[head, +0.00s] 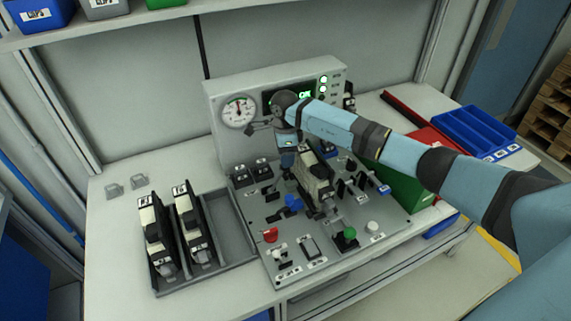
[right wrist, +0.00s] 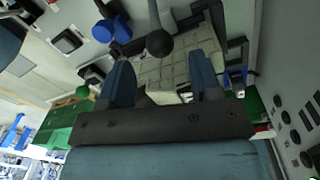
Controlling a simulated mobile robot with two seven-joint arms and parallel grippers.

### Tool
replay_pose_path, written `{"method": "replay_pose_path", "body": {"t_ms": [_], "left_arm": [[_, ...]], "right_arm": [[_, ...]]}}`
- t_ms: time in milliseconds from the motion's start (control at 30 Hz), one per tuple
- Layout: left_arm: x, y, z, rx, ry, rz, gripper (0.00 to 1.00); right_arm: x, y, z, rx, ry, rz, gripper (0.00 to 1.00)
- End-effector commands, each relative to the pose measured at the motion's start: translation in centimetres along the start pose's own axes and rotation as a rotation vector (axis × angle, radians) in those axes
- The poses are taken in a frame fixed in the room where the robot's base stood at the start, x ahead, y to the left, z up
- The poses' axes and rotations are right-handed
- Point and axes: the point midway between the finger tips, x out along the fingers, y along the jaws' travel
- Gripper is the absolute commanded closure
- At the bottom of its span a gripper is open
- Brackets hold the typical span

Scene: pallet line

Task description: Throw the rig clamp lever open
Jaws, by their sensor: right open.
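The rig (head: 262,222) is a grey panel with switches, buttons and an upright gauge board. A beige and black unit (head: 316,180) sits in its middle; it also shows in the right wrist view (right wrist: 175,72). In the right wrist view a lever with a pale rod and a round black knob (right wrist: 159,43) stands in front of this unit. My right gripper (head: 287,168) points down over the rig beside the unit. Its two blue fingers (right wrist: 163,68) are apart, with the knob just beyond and between their tips; contact is not visible. My left gripper is out of view.
A grey tray (head: 232,235) with two similar units stands left of the rig. On the panel are a blue knob (head: 292,202), a red button (head: 270,235) and a green button (head: 347,237). A green bin (head: 408,178) and blue bin (head: 475,133) stand at right.

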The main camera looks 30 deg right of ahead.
Motion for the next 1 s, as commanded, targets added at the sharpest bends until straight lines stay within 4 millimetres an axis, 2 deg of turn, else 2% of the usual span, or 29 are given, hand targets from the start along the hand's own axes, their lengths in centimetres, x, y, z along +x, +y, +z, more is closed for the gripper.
{"method": "replay_pose_path", "body": {"t_ms": [100,300,433,700,933,967,1000], "left_arm": [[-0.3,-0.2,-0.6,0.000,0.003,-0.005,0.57],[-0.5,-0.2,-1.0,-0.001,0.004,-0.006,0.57],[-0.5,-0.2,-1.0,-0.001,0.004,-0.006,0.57],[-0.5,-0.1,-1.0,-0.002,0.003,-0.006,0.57],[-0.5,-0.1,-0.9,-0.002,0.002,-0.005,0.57],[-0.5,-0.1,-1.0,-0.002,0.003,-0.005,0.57],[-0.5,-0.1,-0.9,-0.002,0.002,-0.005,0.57]], "right_arm": [[2.2,0.1,0.1,0.001,-0.001,0.003,0.42],[4.7,0.0,0.0,0.002,-0.001,0.001,0.42],[5.4,0.0,0.0,0.000,-0.001,0.000,0.42],[5.5,0.0,0.0,0.000,-0.001,-0.001,0.42],[5.5,0.0,0.0,0.000,-0.001,-0.001,0.95],[5.5,0.0,0.0,0.000,-0.001,-0.001,1.00],[5.5,0.0,0.0,0.000,-0.001,-0.001,1.00]]}}
